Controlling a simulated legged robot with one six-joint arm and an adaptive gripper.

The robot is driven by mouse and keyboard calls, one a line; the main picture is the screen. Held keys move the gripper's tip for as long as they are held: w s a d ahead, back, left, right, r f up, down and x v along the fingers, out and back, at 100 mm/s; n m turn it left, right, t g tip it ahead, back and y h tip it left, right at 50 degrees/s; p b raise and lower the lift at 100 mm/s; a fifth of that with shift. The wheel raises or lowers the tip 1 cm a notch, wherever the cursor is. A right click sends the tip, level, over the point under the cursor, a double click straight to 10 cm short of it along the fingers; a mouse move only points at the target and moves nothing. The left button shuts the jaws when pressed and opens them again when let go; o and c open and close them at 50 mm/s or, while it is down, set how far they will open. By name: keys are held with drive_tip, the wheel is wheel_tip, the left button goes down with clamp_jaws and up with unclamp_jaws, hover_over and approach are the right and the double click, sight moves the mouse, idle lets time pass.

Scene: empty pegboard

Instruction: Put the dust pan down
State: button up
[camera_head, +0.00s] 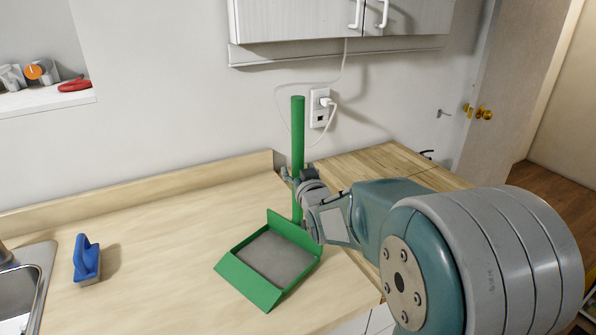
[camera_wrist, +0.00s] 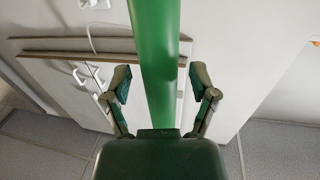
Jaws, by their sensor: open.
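The green dust pan (camera_head: 268,262) with a grey inner floor rests on the wooden countertop near its front edge. Its tall green handle (camera_head: 298,130) stands upright at the pan's back. My gripper (camera_head: 291,176) is at the handle, about halfway up. In the wrist view the handle (camera_wrist: 157,60) passes between the two fingers of my gripper (camera_wrist: 160,85). The fingers are spread, with a gap on each side of the handle. The pan itself is hidden in the wrist view.
A blue-handled brush (camera_head: 87,258) stands on the countertop (camera_head: 165,240) at left, next to the metal sink (camera_head: 25,290). A wall outlet (camera_head: 319,108) with a white cord is behind the handle. White cabinets (camera_head: 300,18) hang above. Countertop between brush and pan is clear.

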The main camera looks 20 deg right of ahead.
drive_tip(key=s+a+f+g, duration=0.2)
drive_tip(key=s+g, duration=0.4)
drive_tip(key=s, duration=1.1)
drive_tip(key=s+a+f+g, duration=0.1)
drive_tip(key=s+g, duration=0.5)
drive_tip(key=s, duration=1.1)
drive_tip(key=shift+s+a+f, duration=0.3)
drive_tip(key=shift+a+f, duration=0.05)
drive_tip(key=shift+f, duration=0.35)
drive_tip(key=shift+s, duration=0.1)
